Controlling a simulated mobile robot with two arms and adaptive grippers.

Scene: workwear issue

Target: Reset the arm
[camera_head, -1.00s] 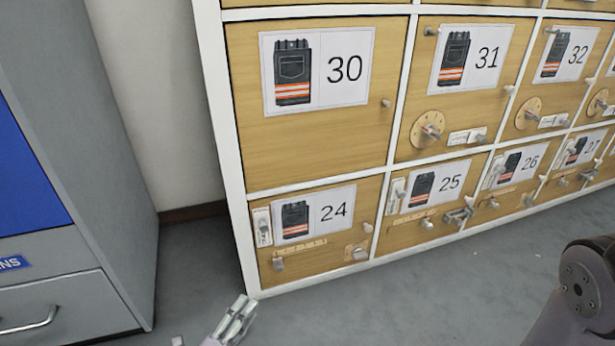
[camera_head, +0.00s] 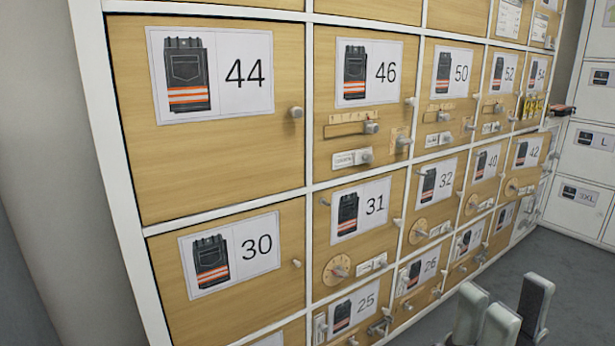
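My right gripper (camera_head: 503,307) shows at the lower right edge of the head view. Its pale grey fingers point upward and stand apart, with nothing seen between them. It is in front of the lower part of the locker wall (camera_head: 110,165), and I see no contact with it. The wrist behind the fingers is cut off by the picture's edge. My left gripper is not in view.
The wooden doors carry trouser pictures and numbers, such as 44 (camera_head: 215,170) and 30 (camera_head: 225,285), with small knobs and latches. White lockers (camera_head: 585,150) stand at the far right. Grey floor (camera_head: 570,265) is open in front of them.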

